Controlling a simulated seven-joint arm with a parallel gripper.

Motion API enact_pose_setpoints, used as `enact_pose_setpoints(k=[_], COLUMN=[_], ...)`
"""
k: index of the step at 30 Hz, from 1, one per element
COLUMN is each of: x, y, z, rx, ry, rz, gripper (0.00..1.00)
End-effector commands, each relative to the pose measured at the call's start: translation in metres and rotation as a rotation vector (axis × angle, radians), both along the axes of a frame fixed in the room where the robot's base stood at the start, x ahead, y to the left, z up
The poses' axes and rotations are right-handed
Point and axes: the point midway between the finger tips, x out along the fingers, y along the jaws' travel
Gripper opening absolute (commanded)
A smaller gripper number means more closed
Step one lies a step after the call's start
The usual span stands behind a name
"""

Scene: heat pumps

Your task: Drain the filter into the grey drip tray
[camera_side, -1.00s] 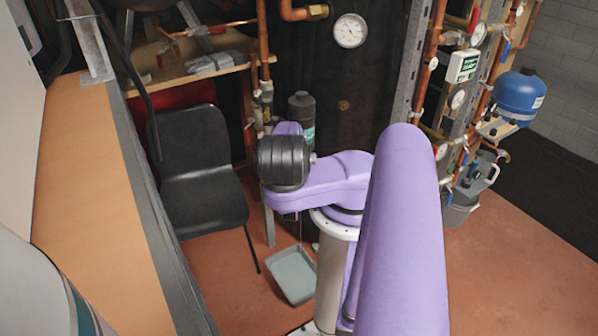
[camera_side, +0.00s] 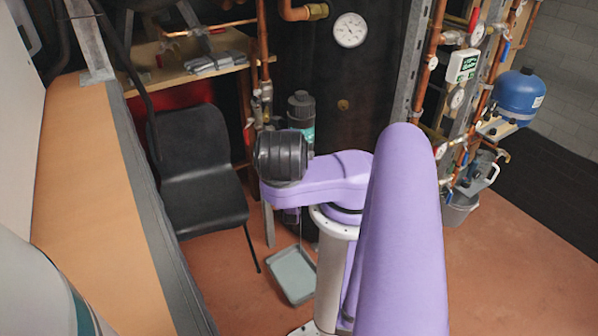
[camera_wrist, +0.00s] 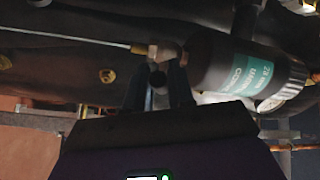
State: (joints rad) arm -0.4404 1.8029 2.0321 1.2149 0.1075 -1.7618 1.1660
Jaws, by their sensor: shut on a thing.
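The filter (camera_side: 300,106) is an upright dark grey canister with a teal label, behind my arm in the side view. In the wrist view the filter (camera_wrist: 236,68) lies sideways across the right. My gripper (camera_wrist: 161,88) is at the filter's lower end, shut on a small fitting there. The fitting is dark, and I cannot tell its exact shape. In the side view my arm hides the fingers. The grey drip tray (camera_side: 292,276) lies on the floor below the filter. A thin pale vertical line shows above the tray; I cannot tell whether it is water.
A black chair (camera_side: 200,165) stands left of my arm. A pressure gauge (camera_side: 350,30) is on the dark panel behind. Copper pipes (camera_side: 433,60) and a blue vessel (camera_side: 518,96) stand at the right. A wooden bench top (camera_side: 85,200) runs along the left. The front right floor is clear.

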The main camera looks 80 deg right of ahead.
Motion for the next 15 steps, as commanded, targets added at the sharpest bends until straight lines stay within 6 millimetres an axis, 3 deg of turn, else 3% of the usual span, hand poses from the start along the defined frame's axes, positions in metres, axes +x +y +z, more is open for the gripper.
enact_pose_setpoints(k=[6, 7, 8, 15], x=[0.0000, 0.0000, 0.0000, 0.0001], y=[0.0007, 0.0007, 0.0007, 0.0006], z=[-0.0007, -0.0007, -0.0007, -0.0004], rx=[0.002, 0.003, 0.003, 0.002], ry=[0.001, 0.000, 0.000, 0.000], rz=[0.000, 0.000, 0.000, 0.000], gripper=[0.00, 0.29, 0.39, 0.42])
